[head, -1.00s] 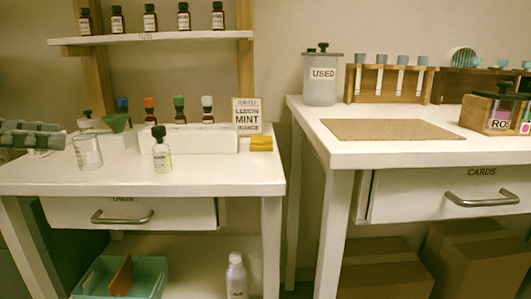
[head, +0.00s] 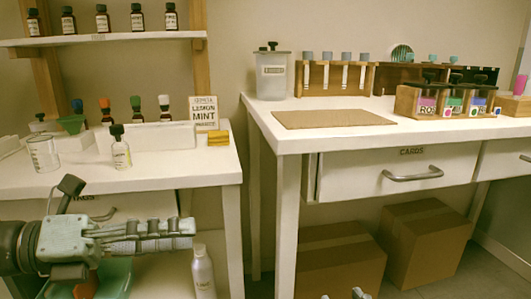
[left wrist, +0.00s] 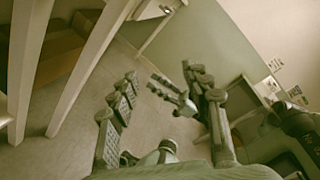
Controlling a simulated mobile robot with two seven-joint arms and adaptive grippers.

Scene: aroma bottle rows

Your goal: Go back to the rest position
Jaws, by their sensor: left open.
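My left gripper (head: 186,235) hangs level in front of the left table, below its top, with its fingers pointing right. It is empty. In the left wrist view its two fingers (left wrist: 160,76) stand apart with floor between them. Grey finger-like parts (left wrist: 175,95) show beyond them, perhaps my right gripper; their opening is unclear. A small clear bottle with a black cap (head: 121,152) stands upright on the left table, apart from my gripper. A glass beaker (head: 43,155) stands left of it.
My left gripper partly hides the left drawer and a teal bin. A white bottle (head: 202,275) stands on the lower shelf near the fingertips. The right table (head: 262,112) carries a jar, racks and a brown mat (head: 333,119). Cardboard boxes (head: 428,240) sit below it.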

